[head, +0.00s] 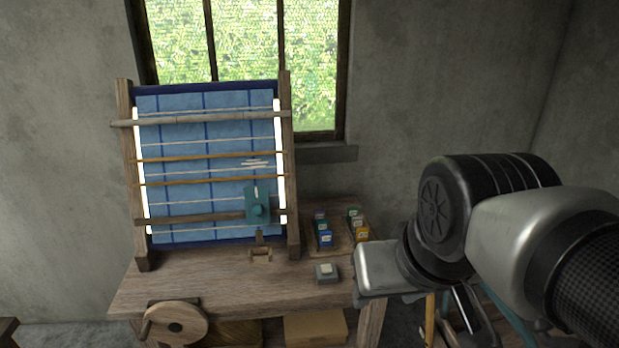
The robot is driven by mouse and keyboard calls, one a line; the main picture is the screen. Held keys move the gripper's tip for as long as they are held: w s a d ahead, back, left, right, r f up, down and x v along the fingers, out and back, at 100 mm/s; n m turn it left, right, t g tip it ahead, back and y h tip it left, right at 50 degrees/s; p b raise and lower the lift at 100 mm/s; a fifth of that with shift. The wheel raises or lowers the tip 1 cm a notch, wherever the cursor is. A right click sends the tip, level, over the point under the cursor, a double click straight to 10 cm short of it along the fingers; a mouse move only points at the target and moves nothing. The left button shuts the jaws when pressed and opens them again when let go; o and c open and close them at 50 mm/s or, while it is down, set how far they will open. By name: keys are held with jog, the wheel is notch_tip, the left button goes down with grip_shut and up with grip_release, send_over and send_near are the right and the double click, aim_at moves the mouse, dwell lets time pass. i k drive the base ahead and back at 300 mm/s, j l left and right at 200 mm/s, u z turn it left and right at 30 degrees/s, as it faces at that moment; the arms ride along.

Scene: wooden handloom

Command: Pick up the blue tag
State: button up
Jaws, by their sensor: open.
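The blue tag (325,240) is a small blue block with a pale label, at the front of the left column of tags on a small wooden board at the right of the loom table. Other tags stand close to it: a teal one (321,227) just behind and a yellow-orange one (362,234) to its right. My gripper (464,312) shows only in part at the lower right, below my arm's wrist, apart from the tags. It is open; its fingertips are hard to make out and I see nothing held.
The wooden loom (291,170) with blue cloth stands left of the tags. A grey block with a pale top (326,272) sits in front of them on the table (200,285). A green tag (354,213) stands at the back right. A wooden wheel (175,324) is at front left.

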aim_at(325, 237)
jog(key=i+j+z, duration=0.15)
jog(key=i, duration=0.35)
jog(key=i+j+z, duration=0.15)
jog(key=i+j, duration=0.2)
jog(key=i, duration=0.1)
